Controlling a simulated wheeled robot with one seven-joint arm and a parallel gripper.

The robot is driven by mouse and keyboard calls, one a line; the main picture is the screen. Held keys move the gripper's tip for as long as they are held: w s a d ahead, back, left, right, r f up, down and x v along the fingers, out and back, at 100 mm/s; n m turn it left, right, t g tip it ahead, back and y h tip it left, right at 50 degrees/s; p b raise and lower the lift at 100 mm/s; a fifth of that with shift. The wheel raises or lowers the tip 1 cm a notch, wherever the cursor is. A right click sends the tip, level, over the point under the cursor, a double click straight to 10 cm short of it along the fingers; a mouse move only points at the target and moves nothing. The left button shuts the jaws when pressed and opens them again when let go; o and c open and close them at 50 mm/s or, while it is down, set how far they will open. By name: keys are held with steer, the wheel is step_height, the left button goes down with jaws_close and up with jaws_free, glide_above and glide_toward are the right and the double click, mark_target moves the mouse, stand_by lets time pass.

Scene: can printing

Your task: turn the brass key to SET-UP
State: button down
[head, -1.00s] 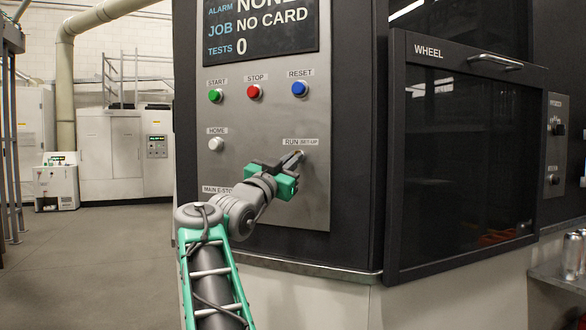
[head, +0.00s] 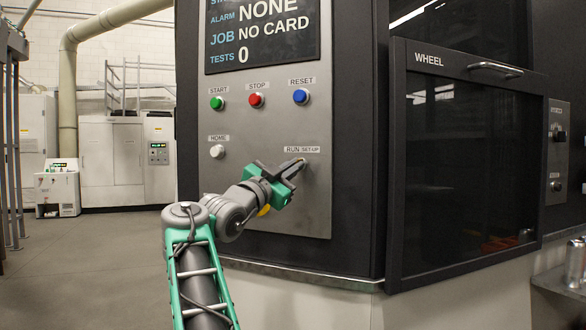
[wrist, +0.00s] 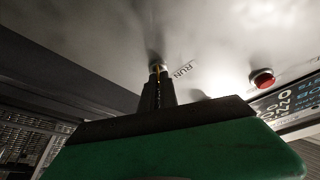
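The brass key (wrist: 157,68) sits in its switch on the grey panel. It is mostly hidden, showing as a thin yellow strip between the fingertips in the wrist view. My gripper (wrist: 157,88) points at the panel with its dark fingers close together on either side of the key. In the head view my gripper (head: 292,168) is just below the RUN / SET-UP label (head: 302,150), its fingers slanting up to the right and covering the switch. The RUN lettering (wrist: 184,69) shows beside the fingertips in the wrist view. I cannot tell the key's exact angle.
Green START (head: 217,103), red STOP (head: 256,100) and blue RESET (head: 300,96) buttons are above. A white HOME button (head: 217,152) is to the left. The display (head: 263,35) reads JOB NO CARD. The dark WHEEL door (head: 465,160) is to the right.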

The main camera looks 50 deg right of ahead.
steer(key=c, duration=1.6)
jaws_free()
steer(key=shift+c, duration=0.2)
steer(key=b+v, duration=0.1)
steer(key=v, duration=0.6)
steer(key=shift+a+f, duration=0.15)
steer(key=shift+a, duration=0.25)
